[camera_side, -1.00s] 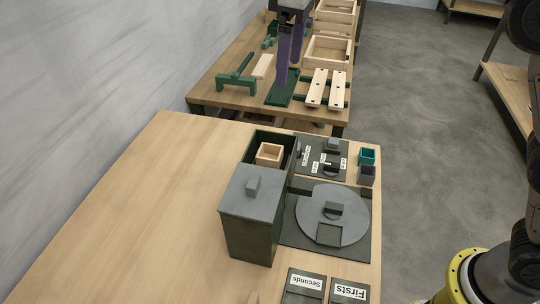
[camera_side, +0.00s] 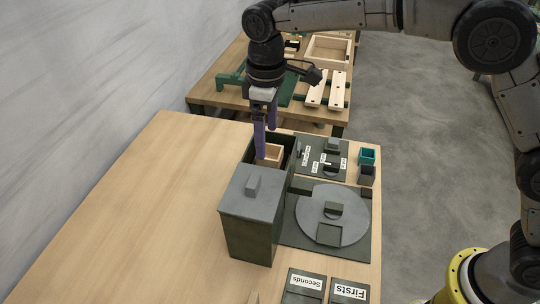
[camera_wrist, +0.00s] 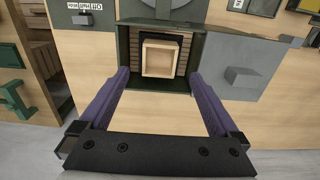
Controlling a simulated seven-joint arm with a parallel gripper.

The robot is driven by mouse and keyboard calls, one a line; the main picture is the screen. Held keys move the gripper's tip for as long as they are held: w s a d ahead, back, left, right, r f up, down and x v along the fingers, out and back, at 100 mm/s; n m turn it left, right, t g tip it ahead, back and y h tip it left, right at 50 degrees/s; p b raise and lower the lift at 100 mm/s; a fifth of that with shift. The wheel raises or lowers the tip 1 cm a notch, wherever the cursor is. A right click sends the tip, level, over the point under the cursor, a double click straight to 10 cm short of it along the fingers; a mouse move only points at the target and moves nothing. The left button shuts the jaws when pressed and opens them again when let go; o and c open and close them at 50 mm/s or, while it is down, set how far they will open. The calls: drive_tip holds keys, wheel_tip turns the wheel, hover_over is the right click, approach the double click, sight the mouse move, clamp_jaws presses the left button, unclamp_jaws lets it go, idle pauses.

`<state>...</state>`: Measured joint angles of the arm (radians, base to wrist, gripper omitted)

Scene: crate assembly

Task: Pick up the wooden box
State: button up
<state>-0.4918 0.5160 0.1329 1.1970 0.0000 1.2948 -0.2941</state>
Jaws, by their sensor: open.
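The wooden box (camera_side: 272,156) is a small, light, open-topped box inside the open part of a dark green bin (camera_side: 249,235). In the wrist view the box (camera_wrist: 161,58) lies ahead of my gripper, between the lines of its two fingers and apart from them. My gripper (camera_side: 266,143) has purple fingers and is above the bin's opening, close to the box in the side view. In the wrist view my gripper (camera_wrist: 158,78) is open and empty. One finger partly hides the box in the side view.
A grey lid (camera_side: 254,192) with a knob covers the near part of the bin. A round grey disc (camera_side: 333,215) lies to its right. A teal box (camera_side: 367,156) stands near the table's right edge. The left side of the table (camera_side: 150,210) is clear.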

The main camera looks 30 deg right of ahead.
sight(270, 151)
drive_tip(key=shift+s+d+f, duration=0.1)
drive_tip(key=shift+d+f, duration=0.05)
drive_tip(key=shift+f, duration=1)
drive_tip(key=shift+s+d+f, duration=0.1)
drive_tip(key=shift+f, duration=1.05)
clamp_jaws()
drive_tip(key=shift+r, duration=0.1)
